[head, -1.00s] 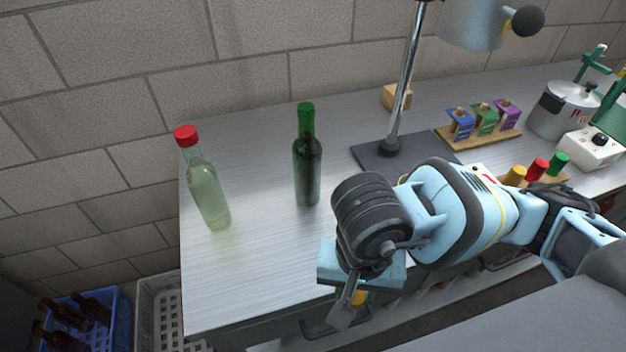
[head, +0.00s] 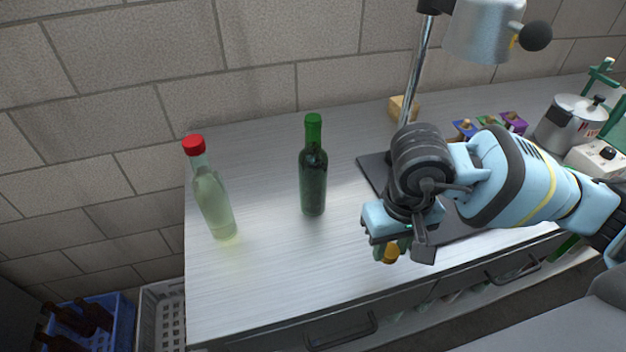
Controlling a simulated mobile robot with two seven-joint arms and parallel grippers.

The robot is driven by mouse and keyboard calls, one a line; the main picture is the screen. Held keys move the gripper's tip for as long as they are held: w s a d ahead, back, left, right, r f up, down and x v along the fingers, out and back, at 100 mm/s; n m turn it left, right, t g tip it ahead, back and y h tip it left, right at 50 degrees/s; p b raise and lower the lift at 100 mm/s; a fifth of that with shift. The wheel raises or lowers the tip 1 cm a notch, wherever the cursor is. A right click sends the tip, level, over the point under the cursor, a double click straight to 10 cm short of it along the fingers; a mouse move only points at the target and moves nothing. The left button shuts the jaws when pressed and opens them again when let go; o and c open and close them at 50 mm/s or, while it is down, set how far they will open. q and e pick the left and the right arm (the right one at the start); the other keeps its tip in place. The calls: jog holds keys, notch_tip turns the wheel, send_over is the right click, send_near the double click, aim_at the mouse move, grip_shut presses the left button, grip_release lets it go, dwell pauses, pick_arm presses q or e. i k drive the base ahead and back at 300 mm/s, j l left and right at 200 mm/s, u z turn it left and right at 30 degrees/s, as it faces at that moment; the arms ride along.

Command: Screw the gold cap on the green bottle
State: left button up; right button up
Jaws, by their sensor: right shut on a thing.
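The green bottle (head: 313,185) stands upright on the metal bench, left of my right gripper. Its neck is a brighter green, and no gold cap shows on it. My right gripper (head: 396,250) points down and is shut on the gold cap (head: 389,256), whose lower part shows below the jaws. The cap is held to the right of the bottle and nearer the bench's front edge, apart from it. The fingers hide part of the cap. My left gripper is not in view.
A pale bottle with a red top (head: 213,200) stands at the left. A lamp post (head: 418,80) on a dark base (head: 373,172) rises behind my right arm. A steel pot (head: 570,125) is far right. Bench between bottle and front edge is clear.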

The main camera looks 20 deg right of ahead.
aim_at(312, 159)
jog(key=k+l+u, duration=0.15)
jog(key=l, duration=0.25)
jog(key=k+l+u, duration=0.2)
jog(key=l, duration=0.15)
jog(key=l+u, duration=0.15)
jog(key=l, duration=0.25)
jog(key=k+l+u, duration=0.15)
jog(key=k+l, duration=0.05)
jog(key=l, duration=0.1)
